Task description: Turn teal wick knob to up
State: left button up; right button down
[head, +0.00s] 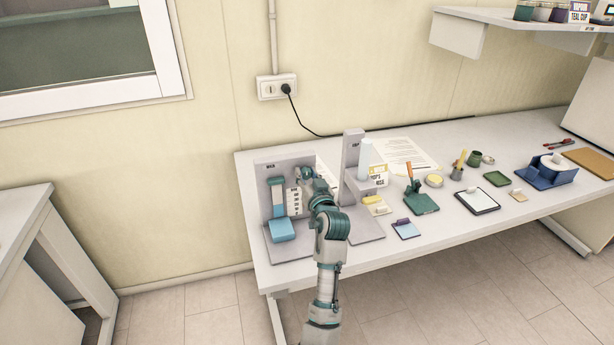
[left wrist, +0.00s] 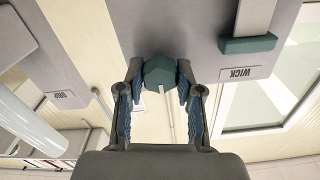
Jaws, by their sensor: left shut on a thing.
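The teal wick knob (left wrist: 160,72) is a small faceted knob between my fingertips in the left wrist view. A thin white bar shows just below it in that picture. My left gripper (left wrist: 160,78) is shut on the knob, one blue-padded finger on each side. In the head view my left gripper (head: 304,174) reaches the right part of the grey wick stand (head: 261,166), and it hides the knob there. A "WICK" label (left wrist: 239,73) and a teal bar (left wrist: 248,44) are on the stand beside the knob. My right gripper is not in view.
A second grey stand (head: 352,151) with a pale cylinder (head: 364,158) rises close to the right of my left arm. A light blue block (head: 281,229) sits low on the wick stand. Several small items lie along the white table (head: 440,250) to the right.

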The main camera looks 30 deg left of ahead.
pick_arm(q)
jog(key=o, duration=0.9)
jog(key=shift+f, duration=0.4)
jog(key=shift+o, duration=1.3)
jog(key=shift+w, duration=0.1)
jog(key=shift+r, duration=0.15)
jog(key=shift+r, duration=0.1)
jog(key=shift+d, duration=0.25)
jog(key=v, duration=1.1)
jog(key=shift+s+d, duration=0.25)
jog(key=shift+s, duration=0.05)
jog(key=shift+a, duration=0.1)
jog(key=shift+f, duration=0.25)
